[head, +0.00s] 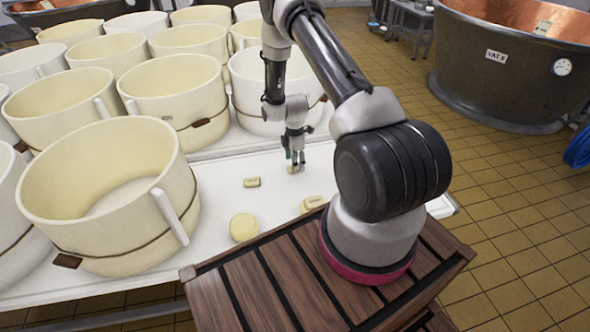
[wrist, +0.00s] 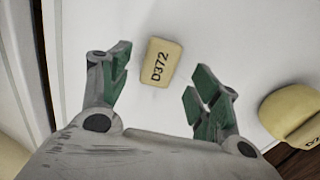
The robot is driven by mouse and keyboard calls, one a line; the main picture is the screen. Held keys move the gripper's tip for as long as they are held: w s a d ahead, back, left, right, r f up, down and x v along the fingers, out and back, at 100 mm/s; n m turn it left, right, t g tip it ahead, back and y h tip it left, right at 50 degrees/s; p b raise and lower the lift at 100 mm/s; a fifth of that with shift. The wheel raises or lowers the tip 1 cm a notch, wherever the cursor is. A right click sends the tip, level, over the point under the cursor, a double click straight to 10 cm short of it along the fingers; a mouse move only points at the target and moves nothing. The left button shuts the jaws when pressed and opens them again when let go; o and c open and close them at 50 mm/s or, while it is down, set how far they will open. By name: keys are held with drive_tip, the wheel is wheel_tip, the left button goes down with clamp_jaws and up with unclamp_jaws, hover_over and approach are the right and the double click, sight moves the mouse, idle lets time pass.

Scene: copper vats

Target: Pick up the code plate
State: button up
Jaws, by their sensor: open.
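A small cream code plate (wrist: 160,62) marked D372 lies flat on the white table (wrist: 245,35). In the wrist view it shows just beyond and between the green-padded fingertips of my gripper (wrist: 160,88), with a gap on either side. My gripper is open and empty. In the head view, my gripper (head: 295,156) points down over the table, with a small pale piece (head: 295,169) right under it, partly hidden by the fingers. Another small plate-like piece (head: 252,182) lies to its left.
A yellowish block (head: 312,203) lies near my base; a rounded yellowish piece with lettering (wrist: 290,112) shows at the wrist view's right. A round yellow piece (head: 243,228) lies further left. Large cream tubs (head: 110,195) crowd the table's left and back. A vat (head: 500,75) stands at right.

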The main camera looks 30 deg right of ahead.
wheel_tip(320, 180, down, 3)
drive_tip(key=shift+w+r, duration=0.1)
drive_tip(key=shift+r, duration=0.1)
drive_tip(key=c, duration=1.1)
drive_tip(key=shift+r, duration=0.15)
